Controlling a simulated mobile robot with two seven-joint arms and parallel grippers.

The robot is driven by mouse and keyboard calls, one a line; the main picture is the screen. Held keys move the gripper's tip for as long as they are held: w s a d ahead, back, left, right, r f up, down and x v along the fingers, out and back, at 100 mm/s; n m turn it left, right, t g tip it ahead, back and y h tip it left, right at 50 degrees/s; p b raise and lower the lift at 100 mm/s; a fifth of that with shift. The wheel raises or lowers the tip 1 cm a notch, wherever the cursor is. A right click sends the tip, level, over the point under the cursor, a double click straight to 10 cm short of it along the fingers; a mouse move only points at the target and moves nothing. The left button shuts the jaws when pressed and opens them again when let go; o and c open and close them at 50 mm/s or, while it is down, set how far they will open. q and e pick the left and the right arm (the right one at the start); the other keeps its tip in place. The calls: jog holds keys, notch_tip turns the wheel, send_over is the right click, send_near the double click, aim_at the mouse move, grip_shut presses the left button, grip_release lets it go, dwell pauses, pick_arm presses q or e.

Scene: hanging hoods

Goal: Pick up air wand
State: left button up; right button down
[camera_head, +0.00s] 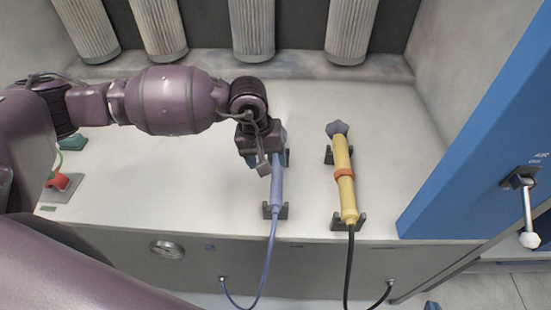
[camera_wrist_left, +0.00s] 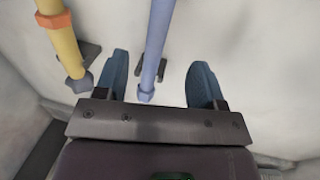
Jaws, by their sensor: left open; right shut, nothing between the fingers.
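A slim blue wand (camera_head: 277,185) rests in dark cradles on the white counter, with a blue hose at its near end. A yellow wand (camera_head: 345,180) with an orange band and grey tip lies in cradles to its right. No label shows which is the air wand. My left gripper (camera_head: 264,158) is over the far part of the blue wand. In the left wrist view, its open fingers (camera_wrist_left: 160,60) stand either side of the blue wand (camera_wrist_left: 157,40), with gaps on both sides. Only a blue tip of my right gripper (camera_head: 432,305) shows at the bottom edge; it is shut.
Several ribbed filter cylinders (camera_head: 252,30) hang at the back. A blue panel with a lever (camera_head: 527,210) stands at the right. The counter between the yellow wand and right wall is clear.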

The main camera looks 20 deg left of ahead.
aim_at(276, 182)
pick_arm(q)
jog(key=f, duration=0.4)
jog(key=shift+w+d, duration=0.15)
jog(key=shift+d, duration=0.15)
jog(key=shift+w+d+f, duration=0.1)
jog(key=shift+d+f, duration=0.05)
jog(key=shift+f, duration=1)
jog(key=f, duration=0.3)
jog(key=shift+w+d+f+p, duration=0.15)
jog(key=shift+w+d+p, duration=0.1)
jog(key=shift+d+p, duration=0.1)
jog(key=shift+d+f, duration=0.1)
jog(key=shift+f, duration=0.4)
jog(key=shift+c, duration=1.6)
jog(key=shift+w, duration=0.1)
jog(key=c, duration=0.8)
jog(key=shift+o, duration=0.2)
pick_arm(e)
jog(key=shift+s+d+r, duration=0.1)
jog(key=shift+s+r, duration=0.2)
jog(key=shift+s, duration=0.05)
